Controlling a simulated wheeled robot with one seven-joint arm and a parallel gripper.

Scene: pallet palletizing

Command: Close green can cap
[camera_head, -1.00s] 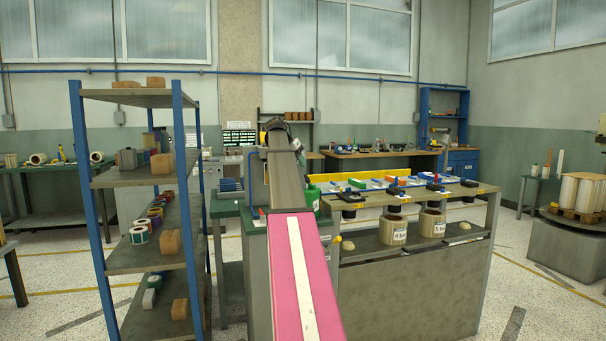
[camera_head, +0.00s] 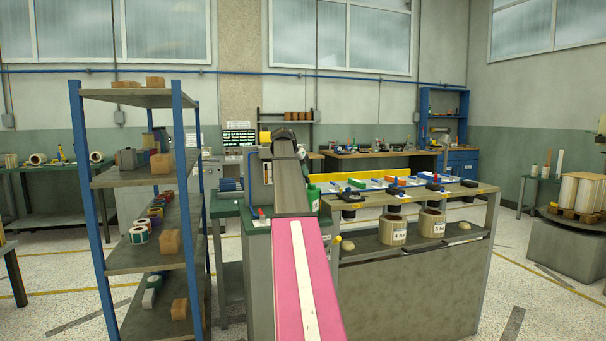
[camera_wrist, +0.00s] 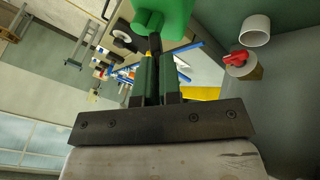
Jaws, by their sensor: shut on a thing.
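The green can (camera_head: 313,199) stands beside the far end of my pink and grey arm in the head view, partly hidden by it. In the wrist view the can (camera_wrist: 177,14) is at the top, just beyond my fingertips. My gripper (camera_wrist: 154,62) is shut on a small dark piece at its tips, which I take to be the can cap; the fingers hide most of it. A bit of yellow shows there. I cannot tell whether the piece touches the can.
A blue-legged shelf (camera_head: 150,262) with boxes and rolls stands to the left. A workbench (camera_head: 410,290) with small coloured parts and two labelled containers is to the right. In the wrist view a red-handled item (camera_wrist: 237,59) and a white cylinder (camera_wrist: 255,31) are on the right.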

